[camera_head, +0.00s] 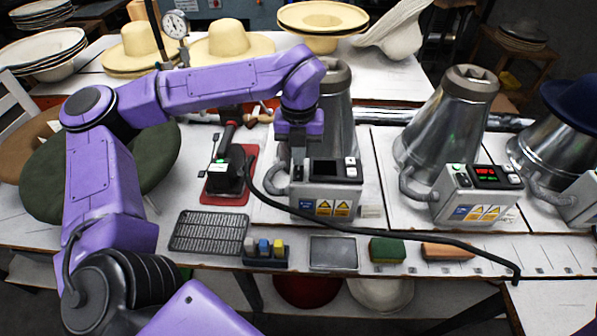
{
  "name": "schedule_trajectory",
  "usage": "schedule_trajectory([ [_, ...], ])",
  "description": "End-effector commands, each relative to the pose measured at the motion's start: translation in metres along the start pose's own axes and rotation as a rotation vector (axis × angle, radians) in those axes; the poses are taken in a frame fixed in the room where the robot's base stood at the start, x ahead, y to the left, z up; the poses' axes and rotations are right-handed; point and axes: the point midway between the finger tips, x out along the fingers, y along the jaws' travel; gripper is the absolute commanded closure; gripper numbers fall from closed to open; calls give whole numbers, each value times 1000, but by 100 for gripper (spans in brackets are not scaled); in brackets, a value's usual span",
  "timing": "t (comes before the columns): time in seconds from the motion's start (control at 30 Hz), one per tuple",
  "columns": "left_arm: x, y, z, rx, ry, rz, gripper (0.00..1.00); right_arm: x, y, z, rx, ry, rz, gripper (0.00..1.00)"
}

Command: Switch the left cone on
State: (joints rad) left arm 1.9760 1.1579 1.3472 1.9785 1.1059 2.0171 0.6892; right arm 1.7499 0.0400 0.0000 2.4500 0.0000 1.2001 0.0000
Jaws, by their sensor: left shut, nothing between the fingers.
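The left cone (338,120) is a tall grey metal cone on the white bench, partly hidden behind my left arm. Its control box (325,198) stands at its foot, with yellow warning labels on the front and a small display (326,168) on top. That display looks dark. My left gripper (297,172) points down at the left part of the control box top, by the grey pipe. It is shut with nothing in it. Whether it touches the box I cannot tell. My right gripper is not in view.
A middle cone (447,115) has a box with a lit red and green display (485,174). A third cone (560,145) carries a blue hat. A black cable (400,236) runs across the bench front, near a sponge (388,250) and a grey mat (208,231).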

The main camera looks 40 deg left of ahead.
Motion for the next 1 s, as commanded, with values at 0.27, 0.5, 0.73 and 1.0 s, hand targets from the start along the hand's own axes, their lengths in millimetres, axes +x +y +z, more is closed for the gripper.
schedule_trajectory([
  [0.27,2,0,0,0,0,0,100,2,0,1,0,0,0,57],
  [0.5,6,0,0,0,0,0,100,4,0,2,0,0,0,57],
  [0.73,9,0,0,0,0,0,100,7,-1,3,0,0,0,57],
  [1.0,14,0,0,0,0,0,100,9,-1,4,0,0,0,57],
])
